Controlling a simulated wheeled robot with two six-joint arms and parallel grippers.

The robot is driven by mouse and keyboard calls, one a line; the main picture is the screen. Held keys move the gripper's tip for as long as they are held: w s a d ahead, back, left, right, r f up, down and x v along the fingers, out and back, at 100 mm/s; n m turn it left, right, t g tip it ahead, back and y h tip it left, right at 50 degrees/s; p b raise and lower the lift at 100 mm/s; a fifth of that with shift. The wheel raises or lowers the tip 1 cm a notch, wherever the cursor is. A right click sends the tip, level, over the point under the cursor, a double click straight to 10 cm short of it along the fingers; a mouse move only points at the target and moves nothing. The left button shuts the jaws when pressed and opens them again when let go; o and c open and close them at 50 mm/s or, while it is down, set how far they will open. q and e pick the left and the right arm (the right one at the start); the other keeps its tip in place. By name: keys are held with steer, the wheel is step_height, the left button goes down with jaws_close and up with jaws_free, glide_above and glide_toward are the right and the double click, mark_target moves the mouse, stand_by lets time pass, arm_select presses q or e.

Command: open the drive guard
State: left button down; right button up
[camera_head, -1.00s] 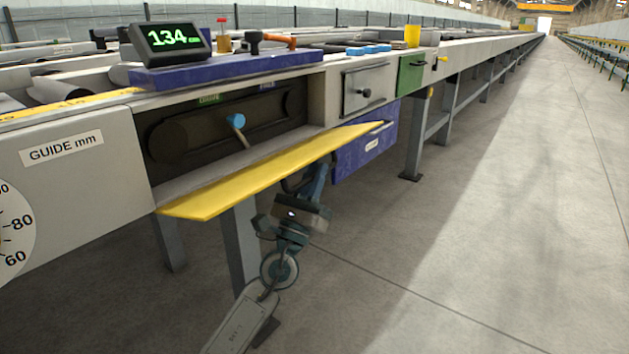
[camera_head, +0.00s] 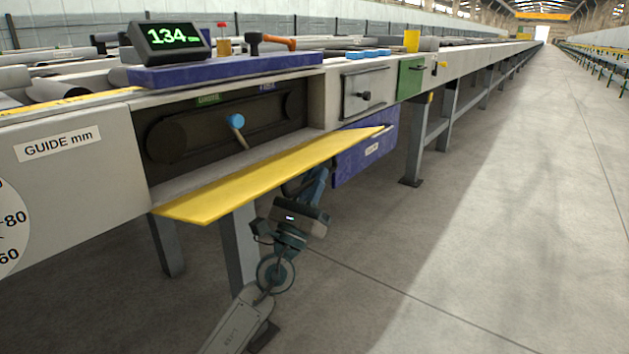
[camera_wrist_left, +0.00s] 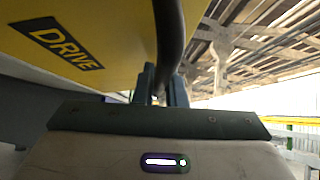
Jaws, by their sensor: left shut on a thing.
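The drive guard (camera_head: 270,180) is a long yellow flap, folded down and standing out from the front of the table below the drive opening (camera_head: 225,125). Its "DRIVE" label (camera_wrist_left: 63,43) shows on its outer face in the left wrist view. My left gripper (camera_head: 313,183) is below the flap in the head view, reaching up from underneath. In the left wrist view, its fingers (camera_wrist_left: 160,85) are shut on the guard's dark curved handle (camera_wrist_left: 169,35). The fingertips are partly hidden behind the handle and the gripper body. My right gripper is not in view.
A blue drawer box (camera_head: 365,150) hangs right of the guard, under a small door (camera_head: 367,92). Table legs (camera_head: 240,250) stand close behind my arm. The floor to the right is clear.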

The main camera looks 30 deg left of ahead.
arm_select(q)
steer(key=c, duration=1.5)
jaws_free()
steer(key=shift+f, duration=0.15)
steer(key=shift+b+v, duration=1.5)
steer(key=shift+v, duration=3.85)
